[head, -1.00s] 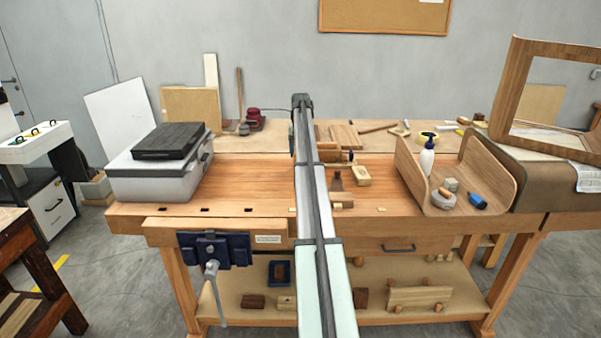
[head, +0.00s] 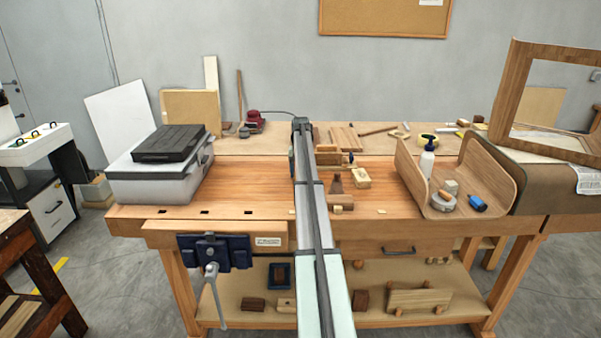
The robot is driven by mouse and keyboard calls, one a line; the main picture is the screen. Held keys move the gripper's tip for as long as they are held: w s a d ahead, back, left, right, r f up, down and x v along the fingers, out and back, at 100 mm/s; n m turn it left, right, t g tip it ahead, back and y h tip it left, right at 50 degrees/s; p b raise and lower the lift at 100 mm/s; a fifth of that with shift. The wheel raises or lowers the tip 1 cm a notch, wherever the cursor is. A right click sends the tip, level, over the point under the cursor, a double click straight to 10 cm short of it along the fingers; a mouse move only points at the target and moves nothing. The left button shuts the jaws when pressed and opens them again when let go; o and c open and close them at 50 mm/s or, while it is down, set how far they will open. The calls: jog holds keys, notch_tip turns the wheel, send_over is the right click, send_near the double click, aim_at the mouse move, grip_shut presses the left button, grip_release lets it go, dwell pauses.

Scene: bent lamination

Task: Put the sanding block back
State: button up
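I cannot tell for sure which piece is the sanding block. A small greenish-grey block (head: 451,187) stands in the curved bent-wood piece (head: 491,165) on the right of the bench, among a white bottle, a round roll and a blue tool. A pale wooden block (head: 362,178) with a dark spot lies on the bench right of my arm. My arm runs from the bottom edge up the middle of the view, over the workbench (head: 250,180). My gripper does not show; it is hidden behind or beyond the arm's far end.
A grey case (head: 160,180) with a black top stands on the left of the bench. A white bottle (head: 427,160), a grey roll (head: 443,203) and a blue tool (head: 478,204) are in the bent piece. Wooden planes lie just right of my arm. Bench centre-left is clear.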

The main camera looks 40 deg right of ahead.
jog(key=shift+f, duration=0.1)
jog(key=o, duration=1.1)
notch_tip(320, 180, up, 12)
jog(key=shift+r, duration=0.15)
